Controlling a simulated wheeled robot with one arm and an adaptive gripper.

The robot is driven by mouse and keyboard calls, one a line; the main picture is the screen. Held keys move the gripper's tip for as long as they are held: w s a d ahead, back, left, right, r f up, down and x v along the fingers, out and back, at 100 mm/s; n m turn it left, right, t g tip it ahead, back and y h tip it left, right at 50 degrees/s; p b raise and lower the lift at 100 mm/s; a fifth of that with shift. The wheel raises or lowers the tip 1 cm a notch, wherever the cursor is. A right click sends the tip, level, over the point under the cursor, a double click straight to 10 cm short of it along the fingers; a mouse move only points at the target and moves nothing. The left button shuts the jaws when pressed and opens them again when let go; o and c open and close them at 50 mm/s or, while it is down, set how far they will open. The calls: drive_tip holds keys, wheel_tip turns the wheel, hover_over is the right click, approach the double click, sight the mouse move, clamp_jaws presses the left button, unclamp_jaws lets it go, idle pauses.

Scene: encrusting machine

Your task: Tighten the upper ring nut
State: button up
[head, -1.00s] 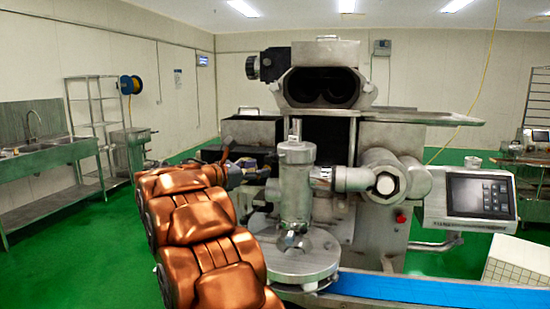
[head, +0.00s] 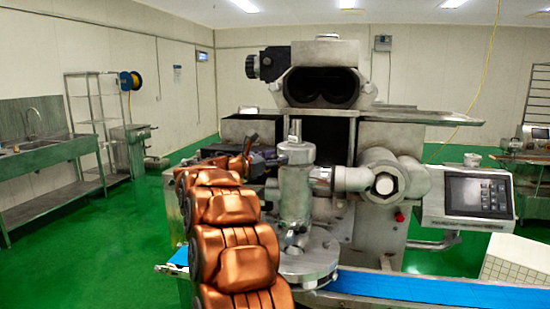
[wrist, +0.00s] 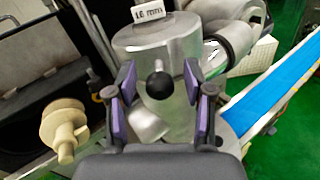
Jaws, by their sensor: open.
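An upright metal cylinder (head: 296,195) stands at the front of the machine, with a wider round collar (head: 296,153) at its top. This collar looks like the upper ring nut, but I cannot tell for sure. In the wrist view the collar (wrist: 140,42) carries a "16 mm" tag (wrist: 146,13). My gripper (wrist: 158,78) is open, its purple-padded fingers on either side of a black ball knob (wrist: 158,86) in front of the cylinder. I cannot tell whether the fingers touch anything. In the head view my gripper (head: 264,162) is left of the cylinder, partly hidden.
A side pipe (head: 352,179) joins the cylinder from the right. A blue conveyor belt (head: 430,290) runs below to the right. A control panel (head: 478,195) stands at the right. A beige knobbed part (wrist: 63,128) is at left in the wrist view. Green floor is open at left.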

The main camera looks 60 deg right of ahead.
clamp_jaws()
idle(0.4)
